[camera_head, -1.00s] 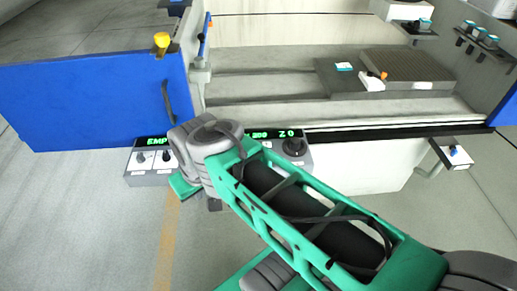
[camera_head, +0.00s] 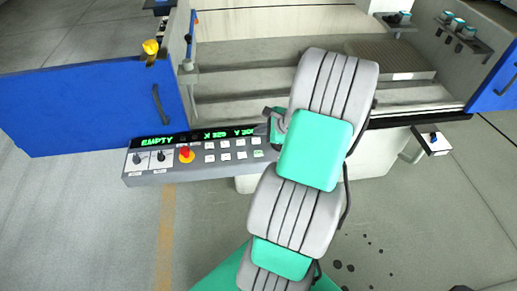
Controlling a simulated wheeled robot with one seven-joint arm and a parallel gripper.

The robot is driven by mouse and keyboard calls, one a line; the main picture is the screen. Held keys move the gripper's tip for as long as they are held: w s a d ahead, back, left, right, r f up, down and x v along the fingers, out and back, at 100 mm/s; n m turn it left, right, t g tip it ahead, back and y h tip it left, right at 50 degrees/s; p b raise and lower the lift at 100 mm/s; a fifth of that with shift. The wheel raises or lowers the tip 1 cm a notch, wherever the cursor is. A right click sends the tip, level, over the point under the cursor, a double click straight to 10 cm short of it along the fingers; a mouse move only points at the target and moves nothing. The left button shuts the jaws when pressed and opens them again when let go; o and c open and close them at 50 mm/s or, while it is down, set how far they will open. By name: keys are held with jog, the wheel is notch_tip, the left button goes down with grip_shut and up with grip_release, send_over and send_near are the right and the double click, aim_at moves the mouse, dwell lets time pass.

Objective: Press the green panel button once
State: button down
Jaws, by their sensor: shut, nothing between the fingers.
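The control panel (camera_head: 150,179) runs along the front of the machine, with a lit green readout above it. Small pale buttons sit in rows on it, and one at the right end of the visible rows looks greenish (camera_head: 258,153); it is small and I cannot be sure that it is the green button. My arm covers the panel's right part. My gripper (camera_head: 275,126) shows only in part, as a grey piece at the left edge of my arm, above and right of the greenish button. It is shut and empty. I cannot tell whether it touches the panel.
A red mushroom knob on a yellow base (camera_head: 185,154) and two dark dials (camera_head: 161,156) sit left of the buttons. A blue door (camera_head: 85,105) stands at the left. The machine's bed lies behind. Grey floor is clear at the front left.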

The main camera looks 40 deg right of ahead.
jog(key=shift+s+d, duration=0.1)
jog(key=shift+d, duration=0.1)
jog(key=shift+f, duration=0.1)
jog(key=b, duration=0.7)
send_over(260, 154)
notch_tip(260, 154, down, 8)
jog(key=shift+d+r, duration=0.1)
jog(key=shift+r, duration=0.05)
jog(key=shift+f, duration=0.55)
jog(key=shift+b, duration=0.3)
dwell(0.7)
jog(key=shift+f, duration=0.4)
